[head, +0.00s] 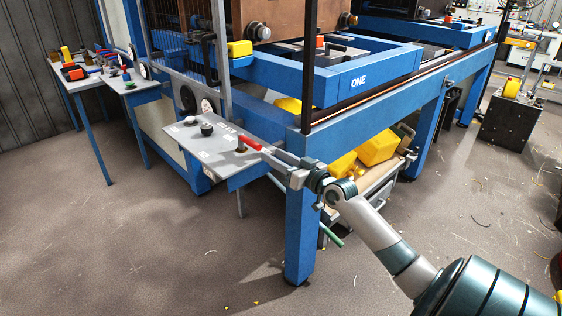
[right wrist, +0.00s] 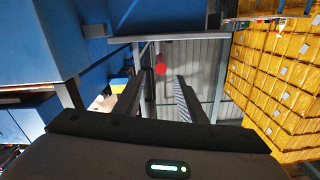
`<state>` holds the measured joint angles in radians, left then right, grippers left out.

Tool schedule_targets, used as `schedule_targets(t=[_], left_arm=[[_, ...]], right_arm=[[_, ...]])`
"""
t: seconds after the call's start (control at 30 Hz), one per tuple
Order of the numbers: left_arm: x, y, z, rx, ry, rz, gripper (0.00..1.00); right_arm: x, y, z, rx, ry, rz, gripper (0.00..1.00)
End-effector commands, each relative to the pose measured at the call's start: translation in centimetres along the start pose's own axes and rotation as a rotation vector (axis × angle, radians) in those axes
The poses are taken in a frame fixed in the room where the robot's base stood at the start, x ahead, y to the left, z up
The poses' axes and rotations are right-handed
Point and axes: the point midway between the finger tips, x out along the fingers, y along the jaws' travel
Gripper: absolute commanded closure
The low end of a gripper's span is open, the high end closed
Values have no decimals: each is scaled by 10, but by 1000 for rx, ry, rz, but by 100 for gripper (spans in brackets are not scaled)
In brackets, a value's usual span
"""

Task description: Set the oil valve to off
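A red lever handle (head: 249,142) sticks out from the near edge of a grey control panel (head: 203,165); it seems to be the oil valve, though its label is too small to read. In the right wrist view the red handle (right wrist: 161,66) shows nearly end-on, as a round red shape ahead of the fingers. My right gripper (head: 272,155) is just to the right of the red handle, its fingers pointing at it. In the right wrist view its two fingers (right wrist: 164,80) are apart with nothing held between them. My left gripper is not in view.
A black knob (head: 207,129) stands on the panel. A blue machine frame post (head: 301,220) rises close by my right wrist, and a blue beam (head: 390,118) runs above it. Yellow jerry cans (head: 378,149) lie beneath the beam.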

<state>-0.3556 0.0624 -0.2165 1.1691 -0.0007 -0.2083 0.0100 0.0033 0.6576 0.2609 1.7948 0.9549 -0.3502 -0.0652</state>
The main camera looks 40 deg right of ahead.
Motion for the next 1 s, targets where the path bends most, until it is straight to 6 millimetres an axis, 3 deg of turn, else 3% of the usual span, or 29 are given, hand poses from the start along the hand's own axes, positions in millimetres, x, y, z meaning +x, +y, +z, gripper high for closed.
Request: schedule_targets(t=[0.27,0.87,1.0], left_arm=[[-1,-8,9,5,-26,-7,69],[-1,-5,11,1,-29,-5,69],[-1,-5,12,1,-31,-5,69]], right_arm=[[-18,0,0,-1,0,0,63],[-18,0,0,0,1,0,63],[-19,1,7,1,-9,5,63]])
